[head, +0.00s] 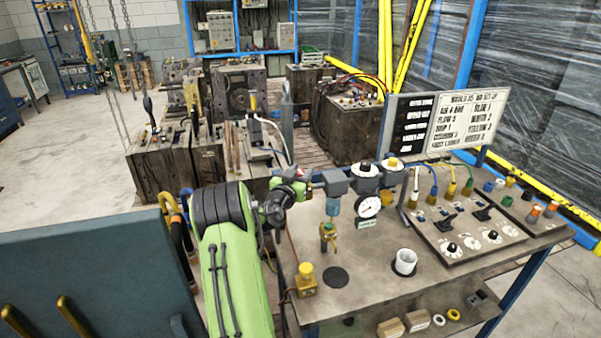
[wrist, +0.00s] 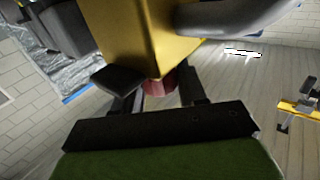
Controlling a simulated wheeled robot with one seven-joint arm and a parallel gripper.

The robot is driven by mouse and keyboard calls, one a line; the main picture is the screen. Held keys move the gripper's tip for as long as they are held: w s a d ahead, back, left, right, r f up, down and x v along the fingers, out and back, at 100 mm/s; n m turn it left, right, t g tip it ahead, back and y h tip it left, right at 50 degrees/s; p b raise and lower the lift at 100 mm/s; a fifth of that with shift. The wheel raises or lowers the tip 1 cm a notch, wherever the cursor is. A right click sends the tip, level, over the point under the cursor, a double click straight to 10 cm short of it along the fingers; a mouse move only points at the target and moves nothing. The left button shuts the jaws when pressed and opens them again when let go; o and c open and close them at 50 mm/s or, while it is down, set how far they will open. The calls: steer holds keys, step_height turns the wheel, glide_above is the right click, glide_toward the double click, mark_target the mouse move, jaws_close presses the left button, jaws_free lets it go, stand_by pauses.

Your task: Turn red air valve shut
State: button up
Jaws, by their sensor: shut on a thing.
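My gripper (wrist: 160,90) is shut on a small red part, which I take to be the red air valve's handle (wrist: 158,86), just below a large brass-yellow body (wrist: 140,35) in the wrist view. Its fingers stand on either side of the red part, and much of it is hidden. In the head view my gripper (head: 297,189) is at the left end of the air line above the bench, beside a grey regulator block (head: 335,182). The handle's exact angle cannot be told from these frames.
A sign board (head: 445,122) stands behind. Heavy moulds (head: 240,90) fill the floor beyond.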

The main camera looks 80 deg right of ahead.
steer(key=c, duration=0.3)
steer(key=m+g+b, duration=0.1)
steer(key=b, duration=0.2)
steer(key=shift+w+f+g, duration=0.1)
steer(key=shift+f+g, duration=0.05)
steer(key=shift+g, duration=0.15)
steer(key=shift+m+g+b, duration=0.3)
steer(key=shift+g+b, duration=0.1)
steer(key=shift+b, duration=0.15)
steer(key=shift+r, duration=0.2)
steer(key=o, duration=0.9)
steer(key=b+v, duration=0.1)
steer(key=v, duration=0.6)
steer(key=shift+a+b, duration=0.25)
steer(key=shift+b, duration=0.05)
